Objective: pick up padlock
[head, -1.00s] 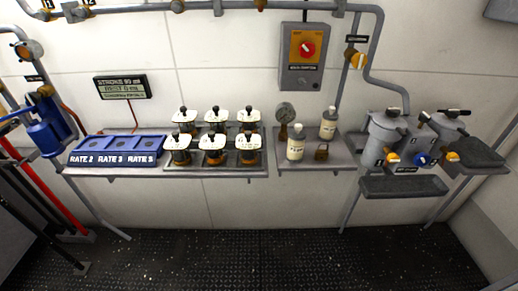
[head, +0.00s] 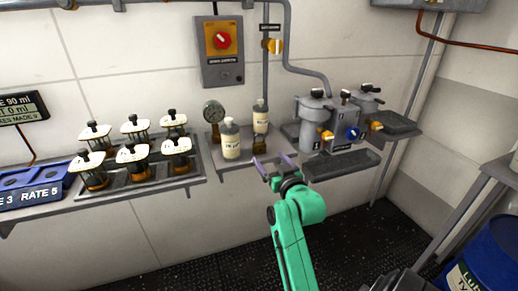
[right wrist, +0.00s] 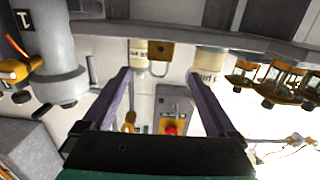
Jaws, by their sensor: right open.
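The small brass-brown padlock (head: 260,145) stands on the grey wall shelf (head: 226,161), just in front of the rear white bottle (head: 261,117). My right gripper (head: 272,161) is at the shelf's front edge, slightly right of and nearer than the padlock, with its purple fingers spread and nothing between them. In the right wrist view, which looks upside down, the padlock (right wrist: 160,50) shows beyond the open fingertips (right wrist: 160,76), roughly centred between them. My left gripper is not in view.
A second white bottle (head: 230,138) and a gauge (head: 214,115) stand left of the padlock. Grey canisters with valves (head: 314,118) and a tray (head: 342,164) are close on the right. Lidded jars (head: 132,155) stand farther left. A blue drum (head: 490,258) is at the lower right.

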